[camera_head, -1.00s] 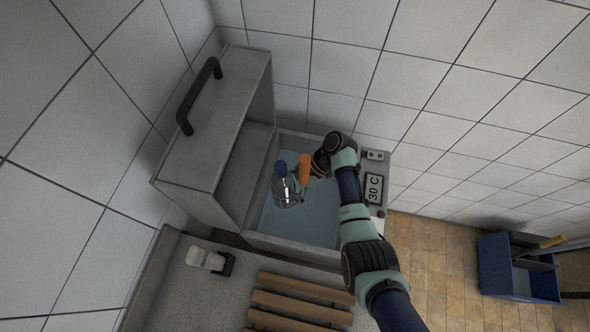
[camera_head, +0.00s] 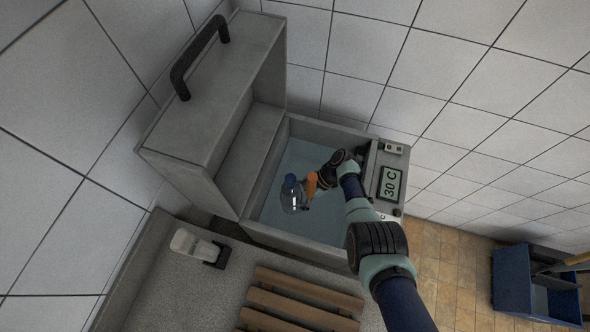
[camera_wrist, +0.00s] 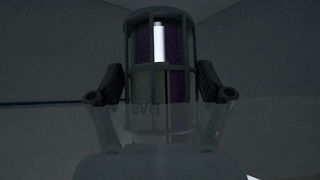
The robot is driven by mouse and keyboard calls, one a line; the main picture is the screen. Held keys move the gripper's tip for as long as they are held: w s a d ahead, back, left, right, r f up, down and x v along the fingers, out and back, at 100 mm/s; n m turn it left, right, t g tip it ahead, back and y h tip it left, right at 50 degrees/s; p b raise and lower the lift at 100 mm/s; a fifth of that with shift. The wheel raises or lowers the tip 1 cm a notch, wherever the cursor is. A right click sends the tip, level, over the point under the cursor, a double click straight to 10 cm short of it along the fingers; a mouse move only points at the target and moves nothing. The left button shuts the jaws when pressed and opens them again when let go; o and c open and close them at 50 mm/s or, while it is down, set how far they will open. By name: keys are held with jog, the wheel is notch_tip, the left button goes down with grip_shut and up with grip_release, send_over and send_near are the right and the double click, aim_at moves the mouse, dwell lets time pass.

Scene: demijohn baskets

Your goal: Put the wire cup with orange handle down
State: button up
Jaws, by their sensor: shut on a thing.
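The wire cup (camera_wrist: 162,75) is a dark cage around a clear bottle (camera_head: 291,194) with a blue cap. Its orange handle (camera_head: 312,186) points up on the side facing my gripper. My gripper (camera_head: 318,181) is shut on the cup at the handle side. The cup is inside the open grey water bath (camera_head: 303,239), at its left part, low in the pale blue basin. In the dim wrist view, my gripper's fingers flank the cage. I cannot tell whether the cup touches the bottom.
The bath's raised lid (camera_head: 215,105) with a black handle stands at the left. A display (camera_head: 390,183) reading 30 C is on the right rim. A wooden slatted rack (camera_head: 300,300) and a white device (camera_head: 195,246) are on the counter in front. A blue bin (camera_head: 535,285) is on the floor.

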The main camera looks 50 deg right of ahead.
jog(key=shift+f+b, duration=1.2)
jog(key=shift+f, duration=0.45)
jog(key=shift+f+b, duration=0.35)
jog(key=shift+f+b, duration=0.3)
jog(key=shift+b, duration=0.05)
jog(key=o, duration=1.5)
